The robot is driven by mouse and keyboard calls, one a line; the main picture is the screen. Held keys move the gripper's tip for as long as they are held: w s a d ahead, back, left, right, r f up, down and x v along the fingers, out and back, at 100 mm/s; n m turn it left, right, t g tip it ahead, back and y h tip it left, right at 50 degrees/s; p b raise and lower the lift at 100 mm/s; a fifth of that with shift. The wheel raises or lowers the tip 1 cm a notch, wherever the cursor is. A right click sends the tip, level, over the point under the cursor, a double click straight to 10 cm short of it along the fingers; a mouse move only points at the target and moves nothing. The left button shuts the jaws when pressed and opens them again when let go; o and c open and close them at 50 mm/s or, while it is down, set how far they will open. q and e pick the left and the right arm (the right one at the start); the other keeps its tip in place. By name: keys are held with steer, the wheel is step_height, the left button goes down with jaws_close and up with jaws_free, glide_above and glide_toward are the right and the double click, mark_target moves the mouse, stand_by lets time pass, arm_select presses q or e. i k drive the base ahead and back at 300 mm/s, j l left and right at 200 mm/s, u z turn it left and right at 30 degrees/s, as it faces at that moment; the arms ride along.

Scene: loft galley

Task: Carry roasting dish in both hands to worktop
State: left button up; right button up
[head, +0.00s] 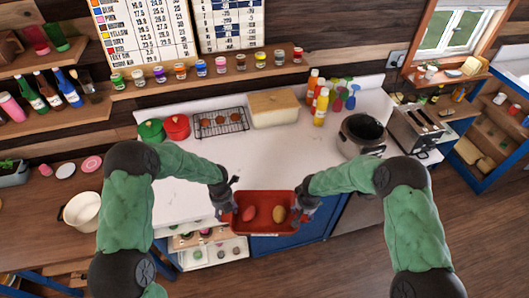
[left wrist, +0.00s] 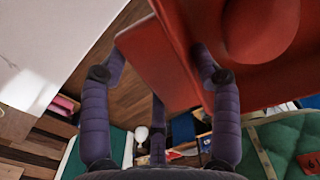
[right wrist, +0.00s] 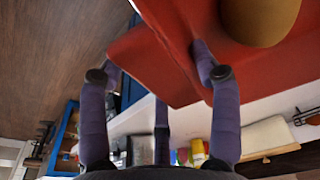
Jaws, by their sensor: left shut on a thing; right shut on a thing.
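The red roasting dish (head: 263,228) hangs between my two grippers at the front edge of the white worktop (head: 260,163). A reddish item (head: 249,213) and a yellowish item (head: 279,214) lie in it. My left gripper (head: 226,207) is shut on the dish's left end. In the left wrist view the dish's red wall (left wrist: 160,70) passes between the fingers. My right gripper (head: 301,211) is shut on the right end. The right wrist view shows that end (right wrist: 160,60) between the fingers. The dish looks roughly level. Its height relative to the worktop is hard to tell.
On the worktop's back stand red and green pots (head: 176,126), a wire rack (head: 221,122), a bread bin (head: 274,108) and bottles (head: 320,103). A dark-topped cooker (head: 362,133) and a toaster (head: 416,127) stand right. The worktop's middle and front are clear.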

mark_target(264, 164)
steer(key=i, duration=1)
